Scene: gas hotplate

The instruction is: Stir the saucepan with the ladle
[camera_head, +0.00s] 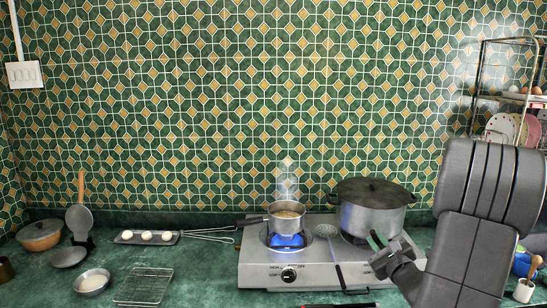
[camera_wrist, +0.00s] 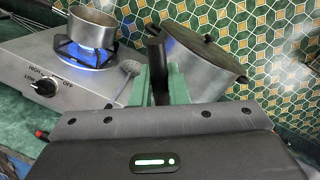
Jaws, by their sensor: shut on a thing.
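The saucepan (camera_head: 287,217) stands on the lit left burner, with light brown contents and steam above it. It also shows at the upper left of the wrist view (camera_wrist: 91,26). My gripper (camera_head: 376,240) is right of it, in front of the big pot. In the wrist view its green fingers (camera_wrist: 160,84) are shut on a dark, upright handle (camera_wrist: 156,55). Where that handle leads is hidden. I cannot tell whether the held handle is the ladle's.
The big lidded pot (camera_head: 372,212) stands on the right of the hotplate (camera_head: 262,272), close behind my gripper. A tray with white balls (camera_head: 130,238), a whisk (camera_head: 210,234) and a wire rack (camera_head: 145,286) lie to the left. A dish rack (camera_head: 478,85) stands at right.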

